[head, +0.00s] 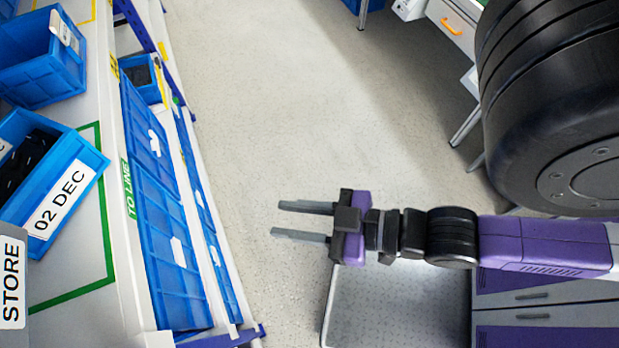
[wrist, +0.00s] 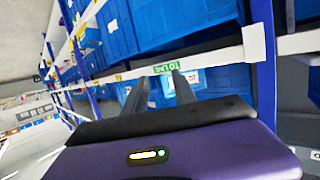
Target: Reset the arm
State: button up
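My gripper (head: 305,221) is at the lower middle of the head view, above the floor, with its fingers pointing left. Its two grey fingers are apart and nothing is between them. In the wrist view my gripper (wrist: 157,82) shows its purple body and both fingers, pointing towards a shelf rail with a green "TO LINE" label. My arm runs out to the right in the head view. No rotary switch can be made out.
A rack (head: 125,270) with blue bins (head: 170,252) stands to the left. Its top holds a bin marked "02 DEC" (head: 62,200). Bare floor (head: 260,110) lies between the rack and a white workbench (head: 452,25) at the upper right.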

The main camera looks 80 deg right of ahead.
jog(key=shift+d+v, duration=0.2)
jog(key=shift+v, duration=1.5)
